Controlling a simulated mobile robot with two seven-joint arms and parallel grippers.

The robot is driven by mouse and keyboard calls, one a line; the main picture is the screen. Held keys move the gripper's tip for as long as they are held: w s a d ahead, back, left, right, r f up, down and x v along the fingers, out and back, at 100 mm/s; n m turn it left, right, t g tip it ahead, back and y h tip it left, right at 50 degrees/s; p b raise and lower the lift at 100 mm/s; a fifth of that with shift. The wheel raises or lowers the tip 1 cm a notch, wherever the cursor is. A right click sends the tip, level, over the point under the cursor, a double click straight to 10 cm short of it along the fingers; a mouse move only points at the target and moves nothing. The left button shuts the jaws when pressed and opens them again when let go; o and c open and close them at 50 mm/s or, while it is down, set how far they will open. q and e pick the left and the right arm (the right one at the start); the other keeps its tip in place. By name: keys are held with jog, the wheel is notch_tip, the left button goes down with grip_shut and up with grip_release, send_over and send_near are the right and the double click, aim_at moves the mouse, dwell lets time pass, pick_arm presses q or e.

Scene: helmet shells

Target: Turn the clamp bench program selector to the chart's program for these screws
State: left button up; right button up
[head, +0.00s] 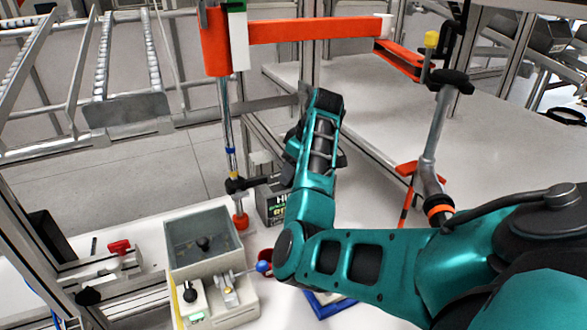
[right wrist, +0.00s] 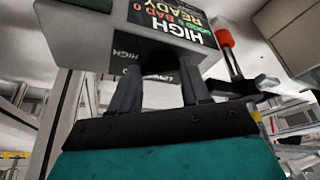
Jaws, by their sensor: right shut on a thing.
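The clamp bench's grey control box (right wrist: 85,50) fills the upper part of the right wrist view. Its dark display (right wrist: 170,22) appears upside down and reads HIGH, READY and BAD 0. The box also shows partly behind my arm in the head view (head: 275,208). Below the display is the dark program selector (right wrist: 158,64), with HIGH marked to its left and a partly hidden label to its right. My right gripper (right wrist: 158,80) is shut on the selector, one finger on each side. The selector's pointer cannot be made out. My left gripper is not in view.
A grey bin (head: 202,240) and a clamp fixture with a blue-knobbed lever (head: 262,267) stand left of my arm. A vertical post with a red arm (head: 310,28) rises behind. A blue-edged item (head: 328,304) lies partly under my arm. Roller rails are at upper left.

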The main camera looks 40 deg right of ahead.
jog(key=shift+m, duration=0.4)
jog(key=o, duration=1.1)
jog(key=shift+c, duration=0.2)
jog(key=a+v, duration=0.1)
jog(key=v, duration=1.1)
jog(key=shift+s+d+r, duration=0.3)
jog(key=shift+d+r, duration=0.05)
jog(key=shift+r, duration=0.05)
jog(key=shift+s+a, duration=0.1)
